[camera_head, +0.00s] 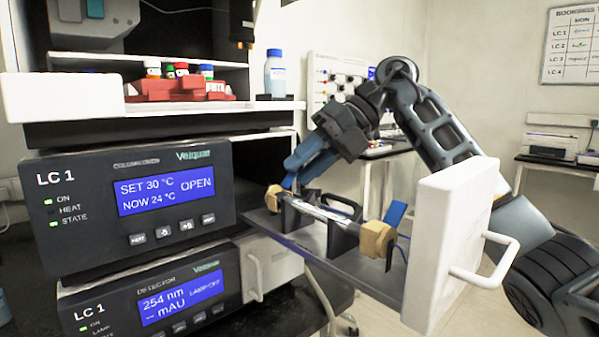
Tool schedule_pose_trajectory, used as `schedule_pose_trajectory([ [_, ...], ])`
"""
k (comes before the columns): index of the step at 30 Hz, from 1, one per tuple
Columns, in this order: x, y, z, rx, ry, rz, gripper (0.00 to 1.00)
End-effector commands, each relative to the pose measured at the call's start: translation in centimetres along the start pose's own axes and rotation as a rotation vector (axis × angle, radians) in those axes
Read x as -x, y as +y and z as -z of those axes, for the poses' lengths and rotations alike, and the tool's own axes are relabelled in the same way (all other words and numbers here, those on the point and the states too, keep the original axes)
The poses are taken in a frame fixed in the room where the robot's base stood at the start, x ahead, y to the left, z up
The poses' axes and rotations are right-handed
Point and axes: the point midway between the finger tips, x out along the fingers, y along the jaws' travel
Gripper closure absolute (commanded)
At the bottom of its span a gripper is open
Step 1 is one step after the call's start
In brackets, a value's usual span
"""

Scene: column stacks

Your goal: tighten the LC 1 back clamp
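The LC 1 oven (130,205) has its drawer (300,238) pulled out to the right, and its display reads OPEN. A clear column (320,209) lies along the drawer in two dark holders. A tan block (274,198) is at its back end, nearer the oven, and another (376,239) is at its front end. I cannot tell which part is the back clamp itself. My gripper (291,179), with blue fingers, points down just above the back tan block. Whether it touches the block, and the gap between its fingers, cannot be made out.
The drawer's white front panel (450,245) with its handle stands upright at right, below my arm. A blue plate (396,213) rises beside the front tan block. A bottle (275,75) and a red rack (180,88) stand on the instruments above. The detector (160,300) is below.

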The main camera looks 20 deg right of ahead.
Motion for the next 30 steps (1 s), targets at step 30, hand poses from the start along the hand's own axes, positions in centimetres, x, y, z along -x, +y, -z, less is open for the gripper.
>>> schedule_pose_trajectory([
  [30,-1.39,-0.03,-0.01,-0.001,-0.001,0.000,1.00],
])
